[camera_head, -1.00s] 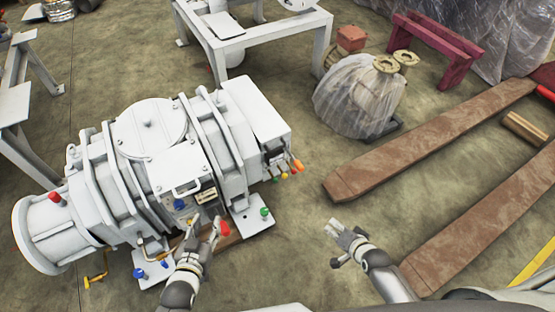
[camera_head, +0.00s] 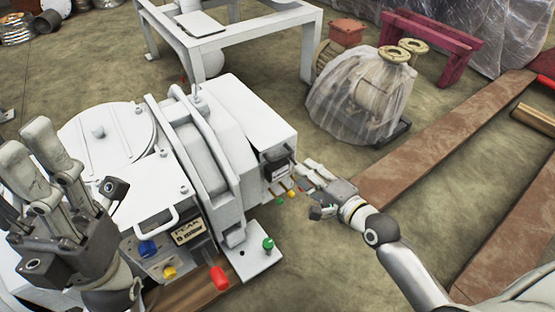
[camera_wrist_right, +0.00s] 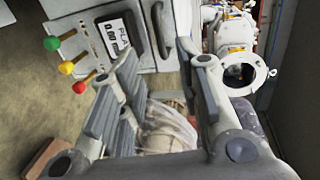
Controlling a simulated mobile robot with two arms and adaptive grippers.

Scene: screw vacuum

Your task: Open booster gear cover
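The white vacuum machine fills the lower left of the head view. The white box-shaped housing (camera_head: 238,108) at its right end, which I take for the booster gear cover, looks closed. Its end panel (camera_wrist_right: 70,20) carries a display (camera_wrist_right: 122,38) and green, yellow and red knobs. My left gripper (camera_head: 28,135) is raised over the machine, open and empty, fingers up.
A round lid (camera_head: 110,140) and a handled box (camera_head: 160,195) top the machine. A red knob (camera_head: 219,277) and a green knob (camera_head: 268,243) stand at its front. A plastic-wrapped unit (camera_head: 360,100) and brown fork beams (camera_head: 440,150) lie right. A white frame table (camera_head: 235,35) stands behind.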

